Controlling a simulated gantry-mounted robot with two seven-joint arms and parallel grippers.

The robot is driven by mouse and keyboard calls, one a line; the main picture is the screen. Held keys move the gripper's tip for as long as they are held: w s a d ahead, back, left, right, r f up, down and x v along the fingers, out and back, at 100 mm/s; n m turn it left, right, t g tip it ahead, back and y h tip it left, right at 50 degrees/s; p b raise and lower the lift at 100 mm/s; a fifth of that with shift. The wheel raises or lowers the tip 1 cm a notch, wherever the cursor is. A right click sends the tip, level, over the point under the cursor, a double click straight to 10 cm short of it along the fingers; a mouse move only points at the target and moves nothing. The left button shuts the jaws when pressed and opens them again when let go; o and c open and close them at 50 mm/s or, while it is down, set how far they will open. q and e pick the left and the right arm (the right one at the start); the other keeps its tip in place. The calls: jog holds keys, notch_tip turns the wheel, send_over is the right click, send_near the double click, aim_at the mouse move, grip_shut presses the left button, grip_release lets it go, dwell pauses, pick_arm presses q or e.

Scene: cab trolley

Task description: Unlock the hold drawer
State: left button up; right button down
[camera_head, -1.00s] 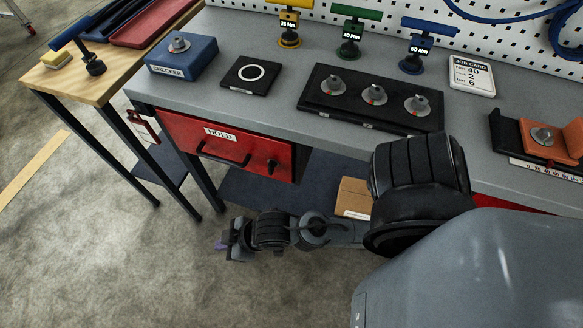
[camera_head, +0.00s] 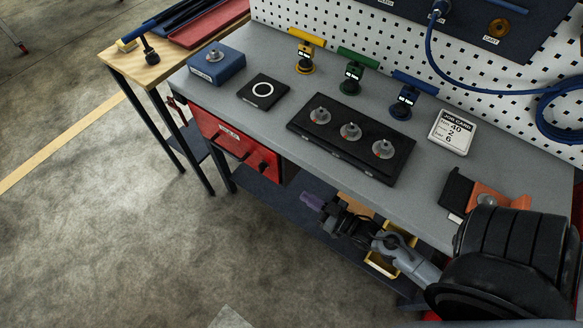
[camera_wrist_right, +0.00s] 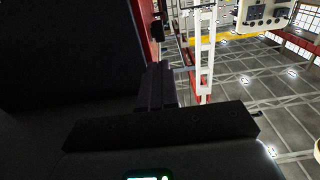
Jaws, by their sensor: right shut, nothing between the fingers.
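The red hold drawer (camera_head: 228,134) is closed under the left part of the grey bench in the head view. It has a white label, a dark bar handle and a small dark knob (camera_head: 263,167) at the right of its front; the knob's lock state is too small to read. My right gripper (camera_head: 312,202) has purple fingertips, is shut and empty, and is to the right of the drawer, apart from it. In the right wrist view its dark fingers (camera_wrist_right: 156,86) lie together, near a red upright edge with a dark part on it. My left gripper is not in view.
The bench (camera_head: 275,60) carries a blue checker block (camera_head: 217,66), a black fixture tray (camera_head: 375,152), coloured torque tools and a job card (camera_head: 452,132). A yellow bin (camera_head: 382,264) is on the lower shelf near my right forearm. The floor left of the bench is clear.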

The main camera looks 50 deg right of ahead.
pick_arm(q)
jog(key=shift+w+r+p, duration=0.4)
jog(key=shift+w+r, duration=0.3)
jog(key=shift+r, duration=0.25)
pick_arm(e)
jog(key=shift+w+r, duration=0.4)
jog(key=shift+r, duration=0.4)
jog(key=b, duration=0.3)
send_near(262, 166)
jog(key=w, duration=0.5)
jog(key=shift+w+a+f, duration=0.2)
jog(key=shift+w+f, duration=0.05)
jog(key=shift+f, duration=0.1)
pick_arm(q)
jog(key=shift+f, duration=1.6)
pick_arm(e)
jog(key=shift+w, duration=0.7)
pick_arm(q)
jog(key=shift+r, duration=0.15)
pick_arm(e)
jog(key=shift+r, duration=0.1)
pick_arm(q)
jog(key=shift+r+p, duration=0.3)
jog(key=shift+p, duration=0.05)
pick_arm(e)
jog(key=shift+r, duration=0.1)
